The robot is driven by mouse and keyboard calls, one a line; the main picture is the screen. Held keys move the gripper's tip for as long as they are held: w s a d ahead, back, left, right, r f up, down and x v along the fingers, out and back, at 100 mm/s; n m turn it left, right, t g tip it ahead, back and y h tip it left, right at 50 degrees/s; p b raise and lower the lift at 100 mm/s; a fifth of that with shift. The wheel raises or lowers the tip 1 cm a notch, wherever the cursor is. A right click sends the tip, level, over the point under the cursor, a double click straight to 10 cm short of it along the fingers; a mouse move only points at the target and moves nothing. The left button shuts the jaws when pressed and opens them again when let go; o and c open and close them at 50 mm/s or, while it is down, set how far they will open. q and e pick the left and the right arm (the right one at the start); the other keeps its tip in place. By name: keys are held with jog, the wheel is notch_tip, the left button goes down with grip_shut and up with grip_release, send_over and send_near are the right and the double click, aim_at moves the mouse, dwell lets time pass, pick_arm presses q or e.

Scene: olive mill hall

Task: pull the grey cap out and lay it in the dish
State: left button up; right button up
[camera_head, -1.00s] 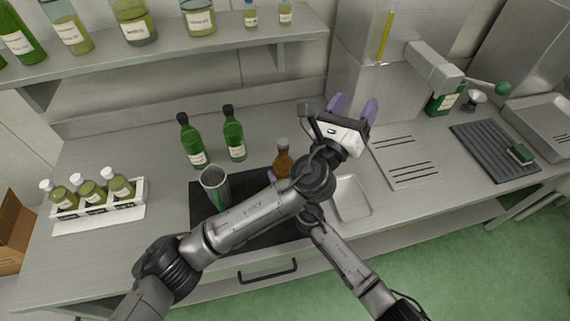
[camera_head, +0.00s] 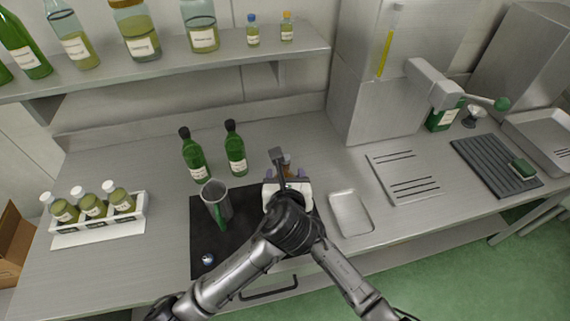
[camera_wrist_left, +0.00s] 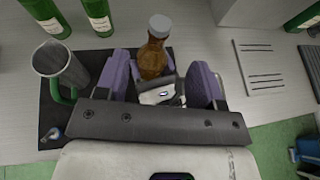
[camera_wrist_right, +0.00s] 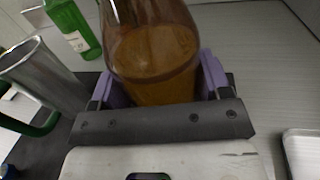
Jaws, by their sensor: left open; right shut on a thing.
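The amber bottle (camera_wrist_left: 152,62) stands upright with the grey cap (camera_wrist_left: 159,24) in its top. My right gripper (camera_wrist_right: 160,80) is shut on the bottle, which shows between its purple fingers; the cap is out of the right wrist view. My left gripper (camera_head: 285,174) is open and empty. In the left wrist view its fingers lie on either side of the bottle with a gap, and the cap appears beyond them. In the head view my left gripper hides most of the bottle and the right gripper. The dish (camera_head: 350,212), a shallow metal tray, is empty, right of the bottle.
A metal jug (camera_head: 217,203) with a green handle stands on the dark mat (camera_head: 235,245), left of the bottle. A small round object (camera_head: 208,259) lies near the mat's front. Two green bottles (camera_head: 235,150) stand behind. A slotted plate (camera_head: 405,177) lies right of the dish.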

pick_arm(q)
jog(key=x, duration=1)
jog(key=shift+w, duration=0.15)
jog(key=c, duration=1.1)
jog(key=shift+r, duration=0.25)
dwell(0.3)
jog(key=shift+r, duration=0.85)
